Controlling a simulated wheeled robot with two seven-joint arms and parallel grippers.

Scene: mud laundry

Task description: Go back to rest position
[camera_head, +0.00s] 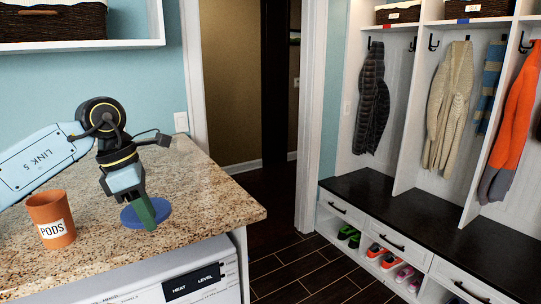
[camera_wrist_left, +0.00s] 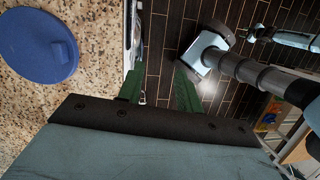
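My left gripper (camera_head: 147,214) is above the granite counter, its green fingers pointing down in front of a round blue lid (camera_head: 129,216). In the left wrist view, the left gripper (camera_wrist_left: 158,74) has its two green fingers apart with nothing between them. The blue lid (camera_wrist_left: 38,46) lies flat on the counter to the left of the fingers there, clear of them. An orange cup labelled PODS (camera_head: 50,222) stands upright on the counter, left of the gripper in the head view.
The granite counter (camera_head: 215,205) ends at a right edge, above a white appliance (camera_head: 150,285). Dark floor (camera_head: 275,240) lies open beyond it. A bench (camera_head: 420,215) with drawers, shoes and hanging coats stands at the right. A white shelf (camera_head: 90,46) hangs above the counter.

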